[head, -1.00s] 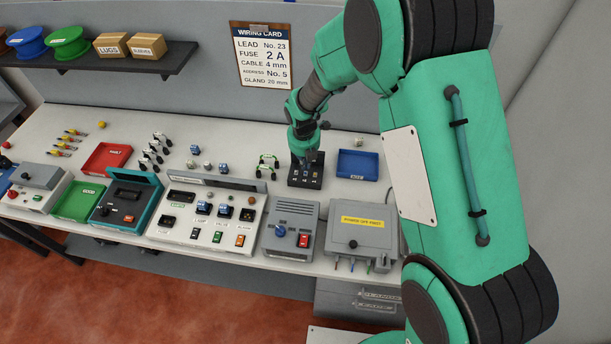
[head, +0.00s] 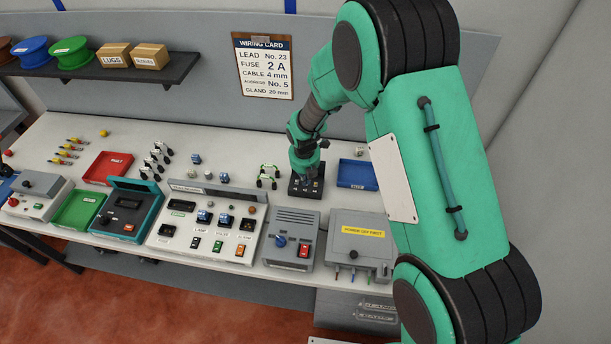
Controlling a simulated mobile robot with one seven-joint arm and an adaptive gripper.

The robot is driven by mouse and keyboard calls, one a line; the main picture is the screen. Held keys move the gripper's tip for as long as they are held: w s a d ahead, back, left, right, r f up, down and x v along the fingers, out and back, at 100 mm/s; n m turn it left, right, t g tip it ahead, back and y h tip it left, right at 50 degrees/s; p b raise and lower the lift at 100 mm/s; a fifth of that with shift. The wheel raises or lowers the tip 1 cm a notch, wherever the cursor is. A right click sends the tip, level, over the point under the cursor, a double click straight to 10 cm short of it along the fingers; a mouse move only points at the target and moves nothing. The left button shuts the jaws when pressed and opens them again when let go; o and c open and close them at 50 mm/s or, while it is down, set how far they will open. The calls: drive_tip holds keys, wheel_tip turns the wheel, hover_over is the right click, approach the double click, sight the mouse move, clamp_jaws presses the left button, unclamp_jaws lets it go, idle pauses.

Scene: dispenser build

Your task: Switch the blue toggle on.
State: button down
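My gripper (head: 305,176) points down over a small black block (head: 293,190) at the back of the bench, left of the blue tray. Its fingertips are at or just above the block's top; I cannot tell if they touch it. The fingers are too small and dark to show whether they are open or shut. Small light marks show on the block, and the gripper hides part of it. I cannot make out a blue toggle for certain. A blue knob (head: 281,241) is on a grey box (head: 292,221), and blue parts (head: 204,216) sit on the white panel (head: 165,217).
A blue tray (head: 357,173) is just right of the block, and a green-and-black item (head: 267,176) is just left. A grey box with a yellow label (head: 363,231) stands in front. Red (head: 107,166) and green (head: 78,210) trays are left. My arm covers the right side.

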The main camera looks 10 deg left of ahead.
sight(306, 190)
drive_tip(key=shift+w+f, duration=0.25)
drive_tip(key=shift+f, duration=1.15)
drive_tip(key=shift+w+f, duration=0.2)
drive_tip(key=shift+f, duration=1.15)
drive_tip(key=shift+w+r+p, duration=0.45)
drive_tip(key=shift+w+p, duration=0.1)
drive_tip(key=shift+p, duration=0.2)
drive_tip(key=shift+w+r, duration=0.1)
drive_tip(key=shift+w+r+p, duration=0.15)
drive_tip(key=shift+w+p, duration=0.2)
drive_tip(key=shift+w, duration=0.05)
drive_tip(key=shift+r, duration=0.1)
drive_tip(key=shift+r+p, duration=0.5)
drive_tip(key=shift+r, duration=0.2)
